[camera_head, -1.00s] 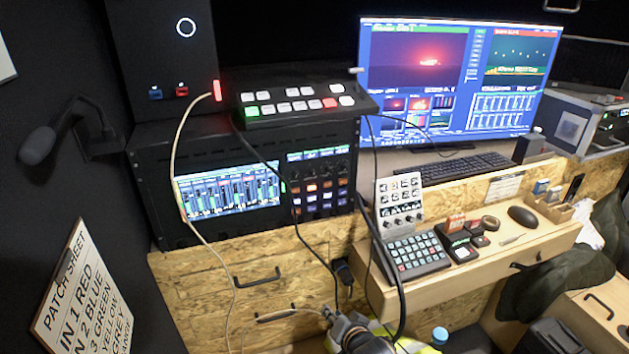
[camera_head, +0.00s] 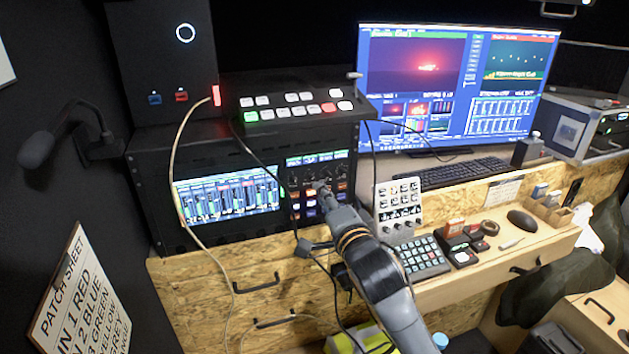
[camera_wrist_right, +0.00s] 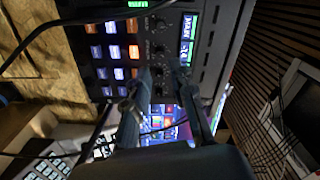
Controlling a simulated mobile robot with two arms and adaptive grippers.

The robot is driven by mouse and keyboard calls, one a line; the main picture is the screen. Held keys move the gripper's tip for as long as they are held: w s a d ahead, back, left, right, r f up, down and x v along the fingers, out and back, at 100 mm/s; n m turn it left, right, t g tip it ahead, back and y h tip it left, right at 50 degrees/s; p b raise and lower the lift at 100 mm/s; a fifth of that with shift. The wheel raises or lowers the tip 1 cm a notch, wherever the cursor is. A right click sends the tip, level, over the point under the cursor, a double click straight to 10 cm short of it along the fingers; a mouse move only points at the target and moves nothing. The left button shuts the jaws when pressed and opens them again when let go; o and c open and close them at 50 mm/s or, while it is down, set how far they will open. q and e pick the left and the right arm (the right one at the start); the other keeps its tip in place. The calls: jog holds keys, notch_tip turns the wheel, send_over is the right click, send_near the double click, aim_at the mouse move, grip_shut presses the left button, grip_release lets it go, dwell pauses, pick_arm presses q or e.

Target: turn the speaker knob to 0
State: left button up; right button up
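A row of small black knobs (camera_wrist_right: 158,48) sits on the rack control panel (camera_head: 318,158), under its small screen strip (camera_head: 317,157). Which knob is the speaker knob cannot be read. My right gripper (camera_head: 321,188) is in front of this panel, hiding some of its knobs and buttons. In the right wrist view my right gripper (camera_wrist_right: 162,78) has its two fingers apart, with knobs showing between them. Whether a finger touches a knob cannot be told. My left gripper is not in view.
Lit buttons (camera_wrist_right: 115,52) lie beside the knobs. A cable (camera_head: 262,160) hangs left of my right arm. A switcher (camera_head: 295,107) sits on the rack. A white mixer (camera_head: 398,205) and a keypad (camera_head: 421,256) stand on the desk right of my arm.

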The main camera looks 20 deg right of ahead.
aim_at(312, 179)
jog(key=w, duration=0.6)
jog(key=shift+w+a+p, duration=0.15)
jog(key=shift+w+p, duration=0.05)
jog(key=shift+p, duration=0.1)
grip_shut()
